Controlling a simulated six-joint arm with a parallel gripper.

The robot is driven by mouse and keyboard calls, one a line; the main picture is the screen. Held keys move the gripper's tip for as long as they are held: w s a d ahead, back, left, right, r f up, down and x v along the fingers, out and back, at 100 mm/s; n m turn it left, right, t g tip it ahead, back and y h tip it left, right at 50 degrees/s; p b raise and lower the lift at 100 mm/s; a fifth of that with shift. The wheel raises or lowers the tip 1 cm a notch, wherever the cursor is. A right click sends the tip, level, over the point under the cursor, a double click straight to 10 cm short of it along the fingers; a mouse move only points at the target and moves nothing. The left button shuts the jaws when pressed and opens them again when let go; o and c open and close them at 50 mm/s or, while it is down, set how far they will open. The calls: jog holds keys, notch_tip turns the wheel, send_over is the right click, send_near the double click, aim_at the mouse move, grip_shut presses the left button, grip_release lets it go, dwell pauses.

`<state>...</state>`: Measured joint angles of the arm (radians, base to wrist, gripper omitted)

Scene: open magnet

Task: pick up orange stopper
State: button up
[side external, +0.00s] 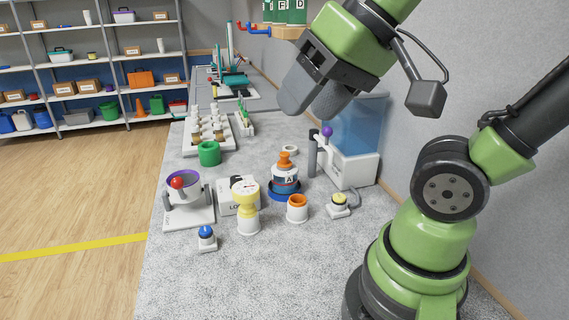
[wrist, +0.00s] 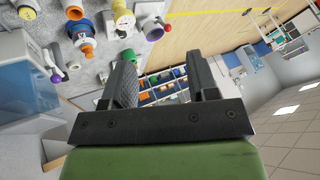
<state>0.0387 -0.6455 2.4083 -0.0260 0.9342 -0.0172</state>
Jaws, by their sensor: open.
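The orange stopper (side external: 285,159) sits upright in the neck of a blue-and-white bottle marked A (side external: 285,179), which stands in a blue round base (side external: 284,194) on the grey bench. In the wrist view the orange stopper (wrist: 87,49) shows at the upper left, left of the fingers. My gripper (side external: 312,100) is open and empty, raised above the bench, higher than the bottle and up and to the right of it in the side view. In the wrist view my gripper (wrist: 160,72) has its two dark fingers well apart, with only distant shelves between them.
A blue tank (side external: 356,130) with a purple-knobbed lever (side external: 327,132) stands to the right.

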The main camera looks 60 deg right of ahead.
jog(key=w+d+m+g+h, duration=0.1)
jog(key=w+d+g, duration=0.1)
jog(key=w+d, duration=0.45)
jog(key=m+g, duration=0.3)
jog(key=g, duration=0.2)
send_over(285, 153)
jog(key=shift+h, duration=0.3)
jog(key=f, duration=1.7)
jog(key=shift+w+a, duration=0.1)
jog(key=shift+a, duration=0.15)
jog(key=shift+d+f, duration=0.1)
jog(key=shift+f, duration=3)
jog(key=c, duration=1)
